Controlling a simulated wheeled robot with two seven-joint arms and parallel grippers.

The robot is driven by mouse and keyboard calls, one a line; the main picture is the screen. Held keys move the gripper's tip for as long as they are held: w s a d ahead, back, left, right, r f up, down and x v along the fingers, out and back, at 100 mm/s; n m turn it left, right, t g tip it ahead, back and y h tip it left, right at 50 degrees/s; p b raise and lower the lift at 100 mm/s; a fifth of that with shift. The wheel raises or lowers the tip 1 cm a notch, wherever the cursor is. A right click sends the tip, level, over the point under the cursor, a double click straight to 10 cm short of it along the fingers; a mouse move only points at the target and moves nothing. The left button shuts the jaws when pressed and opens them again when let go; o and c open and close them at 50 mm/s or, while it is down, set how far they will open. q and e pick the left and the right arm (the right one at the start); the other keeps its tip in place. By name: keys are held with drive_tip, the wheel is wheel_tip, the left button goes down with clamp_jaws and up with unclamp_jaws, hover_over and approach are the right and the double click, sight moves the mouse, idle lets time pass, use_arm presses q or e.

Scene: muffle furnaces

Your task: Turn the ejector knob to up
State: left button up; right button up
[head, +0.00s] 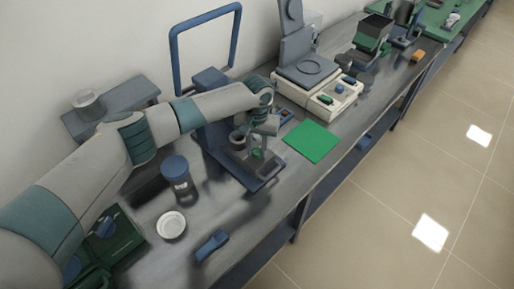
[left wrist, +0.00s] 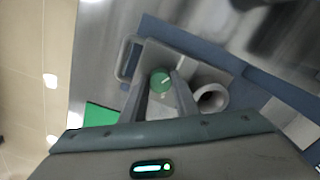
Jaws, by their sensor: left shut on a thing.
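The ejector knob is a small round green knob with a pale pointer mark. In the left wrist view the knob (left wrist: 160,83) sits between my finger tips, its mark slanting to the upper right. In the head view the knob (head: 257,154) is small and partly hidden by my left gripper (head: 261,143). It is on the grey lower part of a blue-based device (head: 262,181). My left gripper (left wrist: 161,88) is shut on the knob from above, one finger on each side. My right gripper is not in view.
A grey hollow cylinder (left wrist: 212,97) stands close beside the fingers. A green mat (head: 312,141) and a balance-like instrument (head: 303,78) lie to the right. A blue-lidded jar (head: 176,172), a white dish (head: 171,225) and a blue object (head: 211,244) are nearer me.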

use_arm(q)
drive_tip(key=shift+m, duration=1.2)
drive_tip(key=m, duration=1)
drive_tip(key=shift+w+m, duration=0.1)
drive_tip(key=shift+m, duration=0.3)
drive_tip(key=m, duration=0.4)
drive_tip(key=shift+m+b, duration=0.3)
drive_tip(key=shift+b, duration=0.1)
drive_tip(key=m+b, duration=0.1)
drive_tip(key=m, duration=0.4)
drive_tip(key=shift+m, duration=0.3)
drive_tip(key=shift+r, duration=0.1)
drive_tip(key=o, duration=1.1)
drive_tip(key=shift+c, duration=0.2)
